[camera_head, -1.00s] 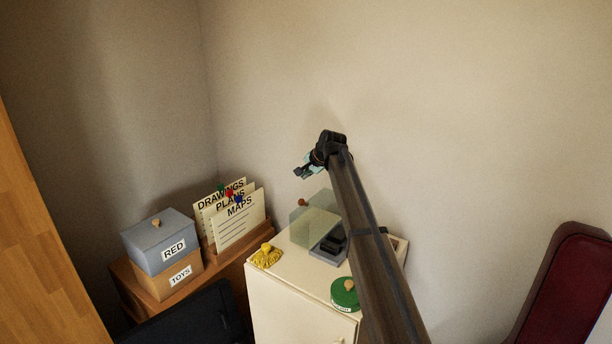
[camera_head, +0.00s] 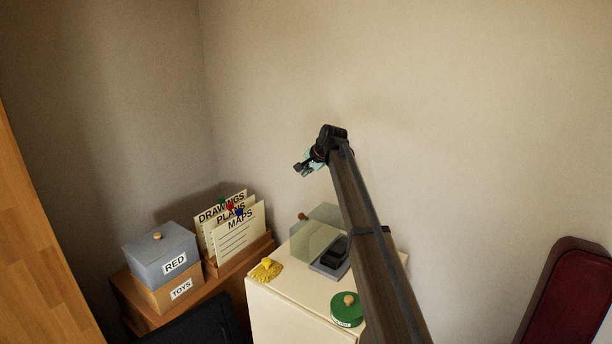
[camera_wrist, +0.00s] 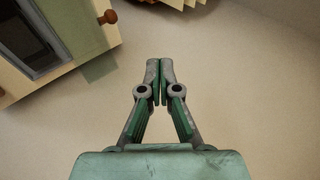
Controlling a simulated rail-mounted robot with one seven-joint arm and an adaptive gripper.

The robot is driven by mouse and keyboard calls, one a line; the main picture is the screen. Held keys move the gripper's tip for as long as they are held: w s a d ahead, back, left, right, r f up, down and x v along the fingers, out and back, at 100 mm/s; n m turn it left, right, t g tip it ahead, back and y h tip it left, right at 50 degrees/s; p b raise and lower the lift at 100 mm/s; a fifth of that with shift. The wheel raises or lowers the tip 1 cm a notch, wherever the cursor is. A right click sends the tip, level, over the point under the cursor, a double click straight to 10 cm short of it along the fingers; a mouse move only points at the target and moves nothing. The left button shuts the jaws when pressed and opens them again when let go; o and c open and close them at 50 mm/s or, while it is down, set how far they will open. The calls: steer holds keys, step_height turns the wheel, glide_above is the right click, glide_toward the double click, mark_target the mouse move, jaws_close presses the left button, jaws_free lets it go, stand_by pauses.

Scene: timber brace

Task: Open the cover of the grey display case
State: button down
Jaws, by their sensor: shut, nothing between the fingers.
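The grey display case (camera_head: 322,270) lies on top of the cream cabinet, with a dark object on its base. Its clear greenish cover (camera_head: 317,232) stands raised at the far left side of the base, with a brown knob (camera_head: 303,216) near its upper left. In the wrist view, the knob (camera_wrist: 107,17), the cover (camera_wrist: 82,30) and part of the grey base are at upper left. My gripper (camera_head: 301,171) is above and behind the case, near the wall, apart from the cover. In the wrist view my gripper's fingers (camera_wrist: 160,66) are together and empty.
A yellow rope-like bundle (camera_head: 266,270) and a green round lidded tin (camera_head: 346,310) share the cabinet top (camera_head: 290,287). Left stand a grey box (camera_head: 160,252) and a file rack (camera_head: 238,256) with cards. A dark red case (camera_head: 566,300) leans at right. The wall is close behind my gripper.

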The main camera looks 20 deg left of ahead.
step_height(320, 180, up, 8)
steer(key=p, duration=0.3)
steer(key=shift+r, duration=0.2)
stand_by(0.5)
